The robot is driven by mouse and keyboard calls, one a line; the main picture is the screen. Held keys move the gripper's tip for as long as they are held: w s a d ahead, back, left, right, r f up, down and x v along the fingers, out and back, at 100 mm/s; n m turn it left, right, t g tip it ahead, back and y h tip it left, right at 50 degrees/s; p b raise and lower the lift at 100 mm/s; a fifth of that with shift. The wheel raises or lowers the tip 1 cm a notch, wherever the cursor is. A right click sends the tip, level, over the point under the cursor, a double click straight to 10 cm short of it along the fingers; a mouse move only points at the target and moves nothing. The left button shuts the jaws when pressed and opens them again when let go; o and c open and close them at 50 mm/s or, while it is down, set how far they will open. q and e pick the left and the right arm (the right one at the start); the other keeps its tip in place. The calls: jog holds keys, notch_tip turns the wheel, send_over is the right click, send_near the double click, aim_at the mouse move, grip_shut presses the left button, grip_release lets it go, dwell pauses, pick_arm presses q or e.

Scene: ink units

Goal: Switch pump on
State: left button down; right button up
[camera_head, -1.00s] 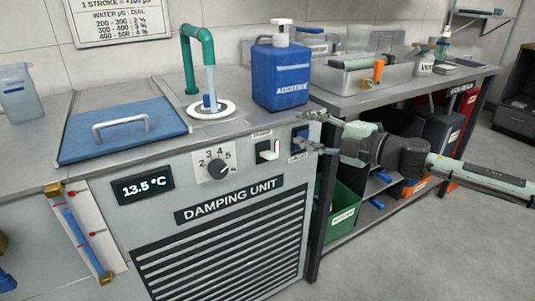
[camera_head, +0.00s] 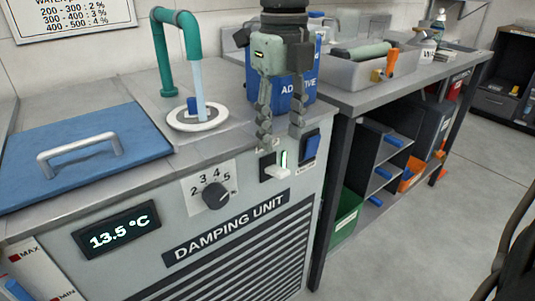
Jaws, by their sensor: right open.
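The grey damping unit (camera_head: 180,218) fills the lower left, with a control panel on its front. A white switch lever (camera_head: 277,172) sits in a dark plate with a lit green strip. A blue rocker switch (camera_head: 310,146) sits to its right. Their small labels are too blurred to read, so I cannot tell which is the pump's. My right gripper (camera_head: 281,137) points down from above, open and empty. Its fingertips appear just above the white lever, in front of the blue additive bottle (camera_head: 293,90); contact is not visible. My left gripper is out of view.
A numbered dial (camera_head: 215,195) and a 13.5 °C display (camera_head: 117,228) are left of the switches. A green pipe (camera_head: 162,50) with a pale blue stream stands over a white drain ring (camera_head: 182,124). A blue lid (camera_head: 75,155) lies left. A grey bench (camera_head: 400,85) stands right.

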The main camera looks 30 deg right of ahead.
aim_at(282, 171)
jog(key=f, duration=0.6)
jog(key=shift+s+f, duration=0.1)
jog(key=shift+s, duration=0.25)
jog(key=shift+f, duration=0.65)
jog(key=shift+w, duration=0.1)
grip_shut()
